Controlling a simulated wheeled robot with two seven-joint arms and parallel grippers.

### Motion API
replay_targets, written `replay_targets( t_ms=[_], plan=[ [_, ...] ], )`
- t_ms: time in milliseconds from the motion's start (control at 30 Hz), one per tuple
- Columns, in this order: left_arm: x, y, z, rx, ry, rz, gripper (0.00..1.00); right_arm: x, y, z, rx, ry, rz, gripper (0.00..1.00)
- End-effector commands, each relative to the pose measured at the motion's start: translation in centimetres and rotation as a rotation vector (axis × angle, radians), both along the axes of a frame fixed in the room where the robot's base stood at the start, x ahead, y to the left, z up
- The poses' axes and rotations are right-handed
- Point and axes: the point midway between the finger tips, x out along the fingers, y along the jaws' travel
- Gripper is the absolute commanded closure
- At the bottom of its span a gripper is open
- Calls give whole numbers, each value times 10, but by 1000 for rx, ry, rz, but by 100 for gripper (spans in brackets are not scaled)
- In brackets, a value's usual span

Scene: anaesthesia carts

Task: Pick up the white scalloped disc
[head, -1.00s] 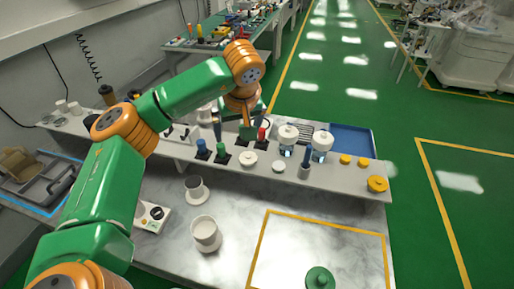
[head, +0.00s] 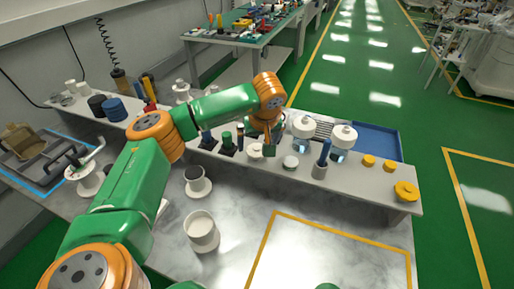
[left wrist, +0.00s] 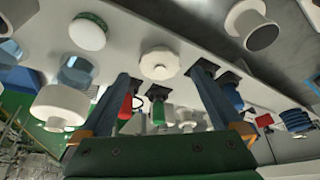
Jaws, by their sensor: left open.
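The white scalloped disc (head: 254,151) lies on the raised shelf of the bench, partly hidden by my gripper in the head view. In the left wrist view it (left wrist: 160,62) shows whole, with a small knob at its centre. My left gripper (head: 269,151) is close by it in the head view. In the left wrist view my left gripper (left wrist: 161,78) is open, with its two fingers spread and the disc beyond the tips, roughly midway between them. Nothing is held. My right gripper is not in view.
A smoother white disc with a green edge (left wrist: 88,32) lies beside it. White-topped jars (head: 303,126), a grey holder with a blue tool (head: 320,170) and green (head: 227,142) and blue knobs stand near. Yellow discs (head: 406,191) lie at right. Cups (head: 202,231) stand below.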

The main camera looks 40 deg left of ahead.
Motion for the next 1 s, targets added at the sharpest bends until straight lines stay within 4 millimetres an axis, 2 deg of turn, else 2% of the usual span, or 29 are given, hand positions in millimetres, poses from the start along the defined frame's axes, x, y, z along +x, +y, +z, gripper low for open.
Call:
replay_targets(
  t_ms=[33, 167, 367, 600, 667, 867, 1000],
  plan=[
    [2, 3, -4, 1, 5, 2, 0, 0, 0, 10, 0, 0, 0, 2],
    [7, 7, -20, 1, 1, -1, 0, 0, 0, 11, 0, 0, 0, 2],
    [7, 7, -23, 0, -1, -1, 0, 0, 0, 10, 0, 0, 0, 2],
    [7, 7, -22, 0, -1, -1, 65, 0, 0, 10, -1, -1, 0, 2],
    [7, 7, -22, 0, -1, -1, 79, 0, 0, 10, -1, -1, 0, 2],
    [7, 7, -22, 0, -1, 0, 80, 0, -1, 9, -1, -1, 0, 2],
    [8, 7, -16, 0, -5, 1, 80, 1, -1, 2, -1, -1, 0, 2]
  ],
)
